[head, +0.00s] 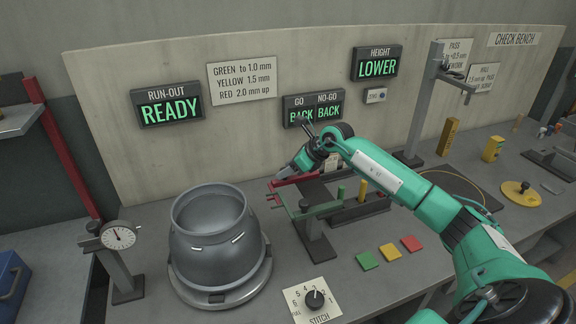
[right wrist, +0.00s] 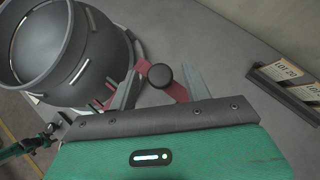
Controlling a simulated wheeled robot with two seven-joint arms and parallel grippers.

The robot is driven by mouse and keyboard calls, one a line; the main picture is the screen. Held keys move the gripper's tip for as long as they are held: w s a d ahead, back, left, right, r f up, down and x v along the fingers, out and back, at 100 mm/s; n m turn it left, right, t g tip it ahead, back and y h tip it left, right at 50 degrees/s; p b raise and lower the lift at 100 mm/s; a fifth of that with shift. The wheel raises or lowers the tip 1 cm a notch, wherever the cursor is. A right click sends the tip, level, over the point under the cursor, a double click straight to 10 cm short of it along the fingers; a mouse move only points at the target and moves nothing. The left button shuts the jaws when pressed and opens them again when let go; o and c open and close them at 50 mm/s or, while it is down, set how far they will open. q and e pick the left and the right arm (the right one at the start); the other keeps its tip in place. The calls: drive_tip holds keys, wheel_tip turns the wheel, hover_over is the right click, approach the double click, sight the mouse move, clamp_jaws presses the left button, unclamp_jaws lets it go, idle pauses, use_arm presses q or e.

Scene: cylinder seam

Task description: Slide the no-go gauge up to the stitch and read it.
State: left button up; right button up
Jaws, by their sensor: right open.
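The red no-go gauge (head: 300,180) sits behind the green go gauge (head: 318,208), its forked end toward the grey vessel (head: 212,228). In the right wrist view, the red gauge (right wrist: 178,91) has a round black knob (right wrist: 160,76). My right gripper (head: 287,173) is at the red gauge. In the wrist view its open fingers (right wrist: 160,88) stand either side of the knob, with a gap visible. Pale stitches (head: 238,238) show on the vessel's side. The GO/NO-GO display (head: 314,108) reads BACK for both. My left gripper is not in view.
The vessel stands on a round base (head: 222,290). A dial gauge (head: 118,236) is at its left and a STITCH selector (head: 315,299) in front. A sign wall (head: 225,140) closes the back.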

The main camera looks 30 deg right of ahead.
drive_tip(key=shift+c, duration=0.4)
clamp_jaws()
drive_tip(key=a, duration=0.2)
drive_tip(key=w+a, duration=0.1)
drive_tip(key=a, duration=0.2)
drive_tip(key=shift+w, duration=0.15)
drive_tip(key=shift+o, duration=0.4)
unclamp_jaws()
